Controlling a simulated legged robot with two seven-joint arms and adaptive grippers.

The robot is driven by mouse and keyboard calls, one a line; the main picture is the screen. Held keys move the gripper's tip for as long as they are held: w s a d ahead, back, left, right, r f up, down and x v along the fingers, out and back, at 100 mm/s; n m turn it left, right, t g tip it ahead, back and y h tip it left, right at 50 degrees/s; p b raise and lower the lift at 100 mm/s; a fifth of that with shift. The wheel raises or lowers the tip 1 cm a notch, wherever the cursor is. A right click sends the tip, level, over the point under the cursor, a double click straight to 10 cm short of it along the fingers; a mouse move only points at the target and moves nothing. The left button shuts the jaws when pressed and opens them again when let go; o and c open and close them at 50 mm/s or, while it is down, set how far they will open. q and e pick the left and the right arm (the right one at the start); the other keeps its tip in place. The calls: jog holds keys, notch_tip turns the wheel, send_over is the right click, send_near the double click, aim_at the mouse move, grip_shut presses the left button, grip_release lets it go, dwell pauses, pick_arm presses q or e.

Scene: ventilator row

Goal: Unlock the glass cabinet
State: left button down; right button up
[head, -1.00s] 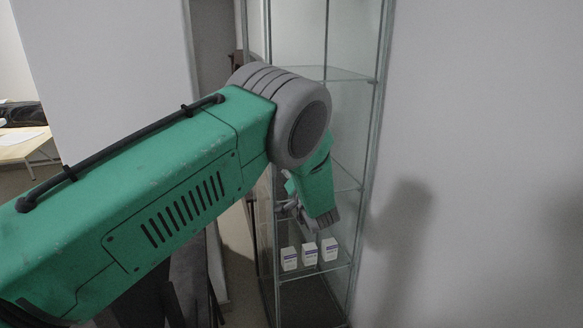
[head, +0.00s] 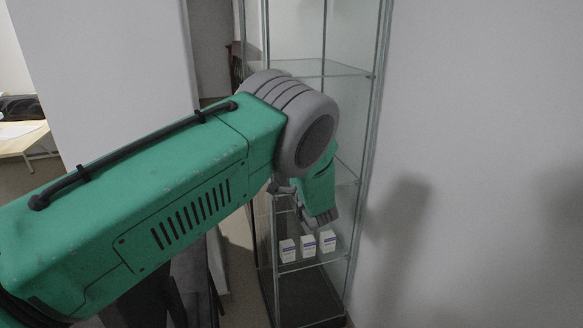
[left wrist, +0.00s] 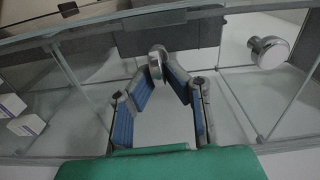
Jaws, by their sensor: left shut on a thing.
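The glass cabinet (head: 368,120) stands upright in the middle of the head view, with a metal frame and glass shelves. My left arm crosses in front of it and hides part of its front. In the left wrist view my left gripper (left wrist: 158,74) has its blue-padded fingers drawn together at the tips. They are shut on a small silver metal piece (left wrist: 157,55) at the dark bar of the cabinet. I cannot tell whether this piece is a key or part of the lock. A round silver knob (left wrist: 268,50) sits to its right, apart from the fingers. My right gripper is not in view.
Several small white boxes (head: 308,246) stand on a lower cabinet shelf; boxes also show in the left wrist view (left wrist: 24,122). A plain wall (head: 490,130) is close on the right. A pale table (head: 22,138) stands far left.

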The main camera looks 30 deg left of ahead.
pick_arm(q)
jog(key=shift+w+r+m, duration=0.1)
jog(key=shift+m, duration=0.4)
jog(key=c, duration=1.6)
grip_release()
jog(key=shift+c, duration=0.2)
jog(key=shift+w+a+f, duration=0.1)
jog(key=shift+w+f, duration=0.05)
jog(key=shift+f, duration=0.1)
jog(key=v, duration=1.2)
jog(key=shift+f, duration=0.1)
